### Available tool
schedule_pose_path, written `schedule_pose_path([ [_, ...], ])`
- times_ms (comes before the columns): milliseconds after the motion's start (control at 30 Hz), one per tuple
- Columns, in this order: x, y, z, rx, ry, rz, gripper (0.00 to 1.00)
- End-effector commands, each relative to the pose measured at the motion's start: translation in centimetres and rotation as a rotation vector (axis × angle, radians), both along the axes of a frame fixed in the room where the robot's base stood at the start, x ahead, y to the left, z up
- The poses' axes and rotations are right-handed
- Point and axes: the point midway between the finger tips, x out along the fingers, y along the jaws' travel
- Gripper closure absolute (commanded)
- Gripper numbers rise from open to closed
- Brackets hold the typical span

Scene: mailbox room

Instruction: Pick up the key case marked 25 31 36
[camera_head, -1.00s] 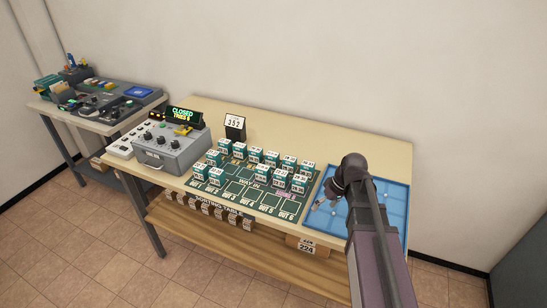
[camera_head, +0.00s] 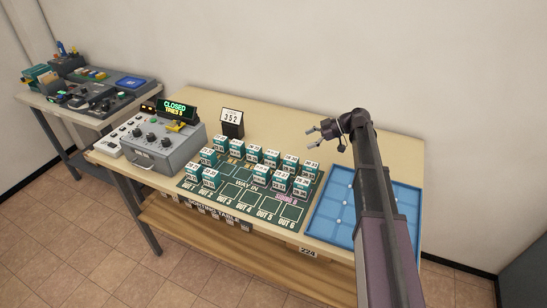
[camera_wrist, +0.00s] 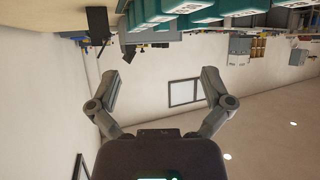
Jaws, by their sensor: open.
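Several teal key cases (camera_head: 271,157) with white number labels stand upright in rows on a dark green sorting mat (camera_head: 236,192). Their labels are too small to read, so I cannot tell which is marked 25 31 36. My gripper (camera_head: 313,139) is open and empty, raised in the air with its fingers pointing left, behind and above the right end of the rows. In the wrist view my open fingers (camera_wrist: 161,75) have nothing between them. Teal cases (camera_wrist: 180,24) show at the top edge of that view, outside the fingers.
A blue tray (camera_head: 330,228) lies right of the mat, partly behind my arm. A grey console (camera_head: 165,152) with a lit CLOSED display stands at left. A black stand reading 352 (camera_head: 231,120) is behind the mat.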

Motion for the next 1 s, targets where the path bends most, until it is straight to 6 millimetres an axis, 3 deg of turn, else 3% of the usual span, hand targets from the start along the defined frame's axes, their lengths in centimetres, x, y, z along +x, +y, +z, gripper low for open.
schedule_pose_path([
  [433, -0.1, 0.6, -0.5, -0.002, 0.002, -0.001, 0.0],
  [1000, -0.4, 6.8, -4.0, -0.002, 0.002, -0.003, 0.0],
])
